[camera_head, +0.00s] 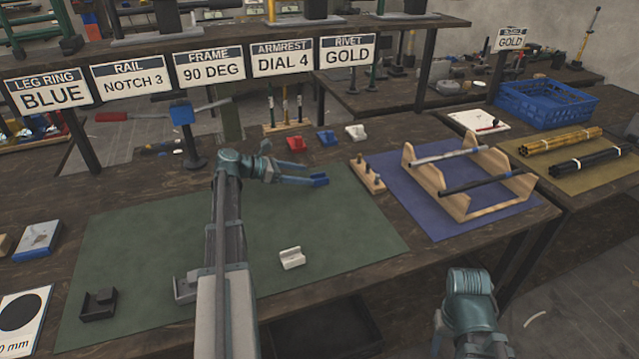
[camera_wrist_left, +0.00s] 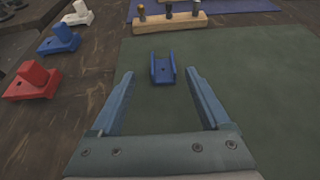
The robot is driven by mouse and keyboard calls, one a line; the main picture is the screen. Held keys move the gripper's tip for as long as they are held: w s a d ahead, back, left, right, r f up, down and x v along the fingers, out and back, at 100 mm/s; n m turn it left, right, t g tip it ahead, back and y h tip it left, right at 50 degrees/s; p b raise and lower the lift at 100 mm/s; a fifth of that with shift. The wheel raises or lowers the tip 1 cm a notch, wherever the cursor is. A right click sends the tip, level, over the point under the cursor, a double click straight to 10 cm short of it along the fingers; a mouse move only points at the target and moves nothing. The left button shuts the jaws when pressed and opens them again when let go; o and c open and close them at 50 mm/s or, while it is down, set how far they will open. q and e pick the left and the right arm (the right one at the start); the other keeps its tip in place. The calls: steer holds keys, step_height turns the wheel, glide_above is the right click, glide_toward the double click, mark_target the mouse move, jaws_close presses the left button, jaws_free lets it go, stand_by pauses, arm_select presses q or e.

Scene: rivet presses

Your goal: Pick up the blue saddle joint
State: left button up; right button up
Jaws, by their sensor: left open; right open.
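The blue saddle joint (camera_wrist_left: 162,70) is a small U-shaped channel with two upright side walls on the green mat. In the left wrist view it lies just beyond and between my left fingertips, apart from both. In the head view the blue saddle joint (camera_head: 319,180) shows at the ends of my left fingers, partly hidden by them. My left gripper (camera_head: 308,176) is open and empty, low over the mat's far part; it also shows in the left wrist view (camera_wrist_left: 158,85). My right gripper (camera_head: 468,288) is at the bottom right, in front of the table; its fingers are not clearly seen.
Red (camera_head: 296,144), blue (camera_head: 326,138) and white (camera_head: 355,132) blocks stand behind the mat. A wooden peg strip (camera_head: 369,176) is at the mat's right. A wooden rack (camera_head: 460,205) holds two tubes on a blue mat.

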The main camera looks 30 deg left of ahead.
mark_target(316, 176)
arm_select(q)
steer(key=b+x, duration=0.2)
steer(key=x, duration=0.3)
steer(key=shift+d+f, duration=0.1)
steer(key=shift+d, duration=0.15)
steer(key=shift+s, duration=0.1)
steer(key=shift+c, duration=0.2)
jaws_close()
steer(key=shift+r, duration=0.25)
